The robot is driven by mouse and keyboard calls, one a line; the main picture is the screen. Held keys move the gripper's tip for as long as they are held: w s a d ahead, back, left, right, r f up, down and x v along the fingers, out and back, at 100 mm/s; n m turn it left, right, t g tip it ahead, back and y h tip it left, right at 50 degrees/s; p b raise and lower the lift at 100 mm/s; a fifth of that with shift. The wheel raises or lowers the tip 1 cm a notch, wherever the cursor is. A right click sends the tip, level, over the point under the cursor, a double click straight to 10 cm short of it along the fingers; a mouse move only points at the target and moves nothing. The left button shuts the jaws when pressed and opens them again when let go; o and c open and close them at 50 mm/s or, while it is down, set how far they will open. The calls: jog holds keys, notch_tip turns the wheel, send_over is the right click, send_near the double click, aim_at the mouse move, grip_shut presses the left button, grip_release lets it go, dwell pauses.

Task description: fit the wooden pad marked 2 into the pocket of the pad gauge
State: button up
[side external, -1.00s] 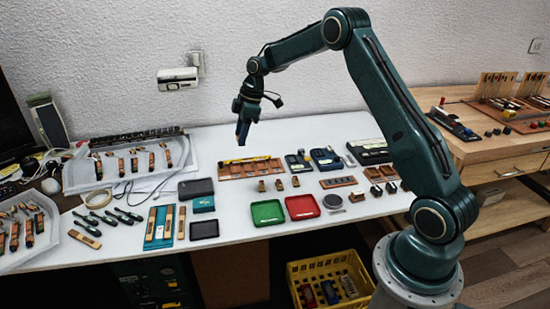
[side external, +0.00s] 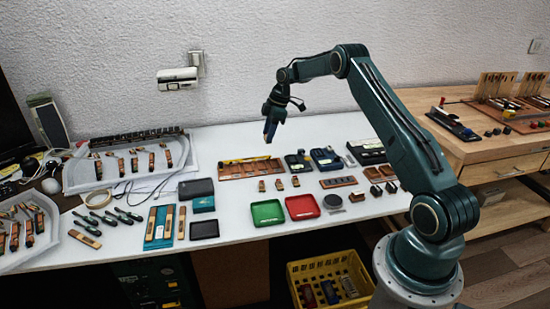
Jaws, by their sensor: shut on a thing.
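My gripper (side external: 270,133) hangs pointing down above the back of the white table, over the right end of a long wooden holder. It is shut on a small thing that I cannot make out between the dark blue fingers. Small wooden blocks stand in front of the holder: one at the left (side external: 262,186), one in the middle (side external: 279,184) and one at the right (side external: 295,181). Their markings are too small to read. A brown slotted piece (side external: 338,182) lies right of them. I cannot tell which piece is the pad gauge.
The long wooden holder (side external: 250,169) has a yellow strip along its back. A green tray (side external: 267,213) and a red tray (side external: 302,207) lie in front. Dark blue devices (side external: 325,159) stand to the right. A dark box (side external: 196,188) is at the left. Bare table lies behind the holder.

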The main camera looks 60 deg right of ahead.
jog(key=s+d+f, duration=0.2)
jog(key=d+f, duration=0.1)
jog(key=d, duration=0.2)
jog(key=s+d+f, duration=0.2)
jog(key=d+f, duration=0.1)
jog(key=d, duration=0.2)
jog(key=shift+s+d, duration=0.25)
jog(key=shift+d, duration=0.1)
jog(key=shift+f, duration=2.65)
jog(key=shift+f, duration=0.4)
dwell(0.4)
jog(key=o, duration=1)
jog(key=shift+r, duration=0.1)
